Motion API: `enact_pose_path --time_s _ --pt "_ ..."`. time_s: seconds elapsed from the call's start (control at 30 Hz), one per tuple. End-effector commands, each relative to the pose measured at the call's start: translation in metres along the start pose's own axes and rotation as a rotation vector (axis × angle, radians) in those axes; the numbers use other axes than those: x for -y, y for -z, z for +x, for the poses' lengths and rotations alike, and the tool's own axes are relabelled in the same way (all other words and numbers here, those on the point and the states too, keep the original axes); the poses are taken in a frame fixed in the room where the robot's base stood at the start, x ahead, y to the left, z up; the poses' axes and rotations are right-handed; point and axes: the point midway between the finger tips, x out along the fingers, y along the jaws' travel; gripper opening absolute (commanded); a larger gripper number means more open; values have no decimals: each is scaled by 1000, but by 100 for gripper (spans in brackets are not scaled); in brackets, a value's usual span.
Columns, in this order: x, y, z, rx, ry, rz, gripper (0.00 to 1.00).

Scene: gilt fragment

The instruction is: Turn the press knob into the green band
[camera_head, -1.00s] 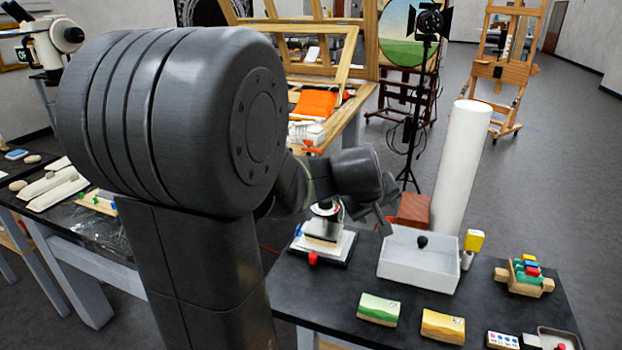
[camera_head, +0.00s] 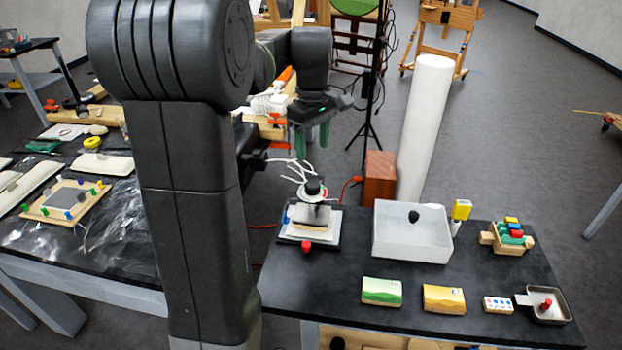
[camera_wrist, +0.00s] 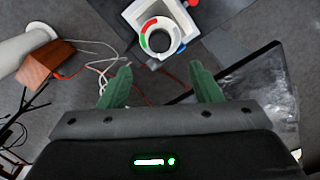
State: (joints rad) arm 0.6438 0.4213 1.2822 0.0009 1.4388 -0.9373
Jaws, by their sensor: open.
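The press (camera_head: 312,218) stands at the left end of the black table, with a dark knob (camera_head: 313,187) on top and a red handle at its front. In the wrist view the knob (camera_wrist: 159,40) is seen from above, at the top centre. A dial ring (camera_wrist: 148,24) with red, white and green parts surrounds it. My gripper (camera_head: 312,142) is open and empty, pointing down above and behind the press. In the wrist view its two green fingers (camera_wrist: 160,85) are spread apart, and the knob lies beyond their tips, not between them.
A white tray (camera_head: 390,245) with a dark knob-like object stands right of the press. A tall white roll (camera_head: 425,125) and a reddish box (camera_head: 379,178) stand behind the table. Green (camera_head: 382,291) and yellow (camera_head: 444,299) blocks lie at the front. White cables hang behind the press.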

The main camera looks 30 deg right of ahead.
Motion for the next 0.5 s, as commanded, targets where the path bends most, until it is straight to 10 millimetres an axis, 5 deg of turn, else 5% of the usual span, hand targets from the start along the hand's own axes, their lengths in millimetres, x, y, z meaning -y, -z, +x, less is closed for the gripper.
enact_pose_path --time_s 0.3,0.5 --pt "0 -1 70 4 4 1 58" --pt "0 0 99 2 1 1 58"
